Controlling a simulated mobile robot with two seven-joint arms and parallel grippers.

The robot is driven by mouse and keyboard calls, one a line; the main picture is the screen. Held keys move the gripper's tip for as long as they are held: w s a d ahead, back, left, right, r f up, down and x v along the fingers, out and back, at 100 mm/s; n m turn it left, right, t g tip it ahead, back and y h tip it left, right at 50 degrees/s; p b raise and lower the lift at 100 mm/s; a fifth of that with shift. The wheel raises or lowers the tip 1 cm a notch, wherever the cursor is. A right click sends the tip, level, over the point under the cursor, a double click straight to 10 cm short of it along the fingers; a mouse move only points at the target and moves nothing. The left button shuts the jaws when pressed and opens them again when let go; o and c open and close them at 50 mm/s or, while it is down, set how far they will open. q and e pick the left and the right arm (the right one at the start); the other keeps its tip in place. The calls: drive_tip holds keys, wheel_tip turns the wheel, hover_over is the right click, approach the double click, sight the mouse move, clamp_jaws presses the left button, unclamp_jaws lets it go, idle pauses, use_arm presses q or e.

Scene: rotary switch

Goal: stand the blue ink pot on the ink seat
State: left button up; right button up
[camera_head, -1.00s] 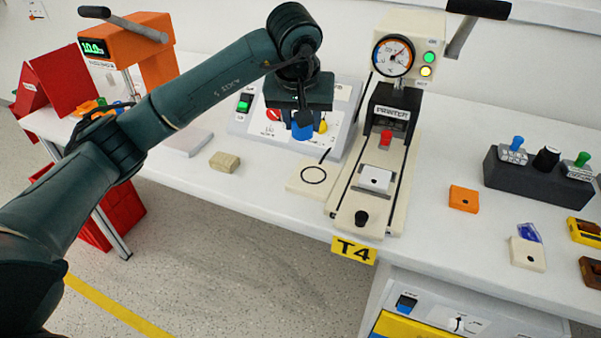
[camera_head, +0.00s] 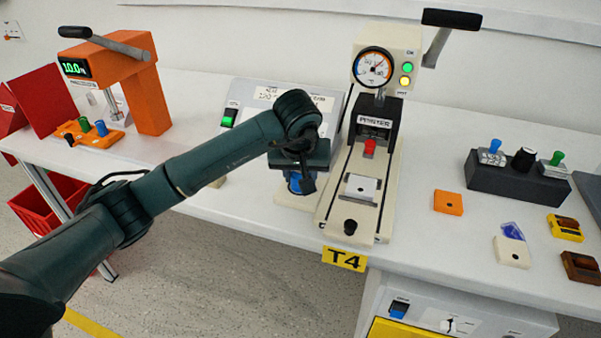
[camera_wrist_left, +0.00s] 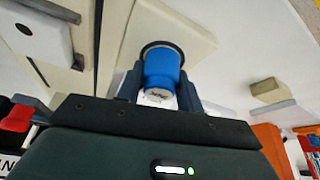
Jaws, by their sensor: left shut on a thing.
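My left gripper (camera_head: 299,184) is shut on the blue ink pot (camera_wrist_left: 161,72), which shows in the left wrist view between the two fingers. In the head view only a bit of blue of the pot shows under my gripper. The ink seat is a cream plate with a black ring (camera_wrist_left: 156,46), left of the printer's base. The pot is over or at the ring and hides most of it; I cannot tell whether it touches the plate. In the head view my gripper covers most of the seat, and a cream edge (camera_head: 290,199) shows. My right gripper is not in view.
The printer (camera_head: 375,120) with its long base stands just right of my left gripper. A grey control box (camera_head: 240,97) is behind it. An orange press (camera_head: 140,85) stands at the left. A small tan block (camera_wrist_left: 268,91) lies near the seat. Bare table lies in front.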

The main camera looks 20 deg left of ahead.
use_arm(q)
drive_tip(key=shift+f, duration=0.1)
drive_tip(key=o, duration=1)
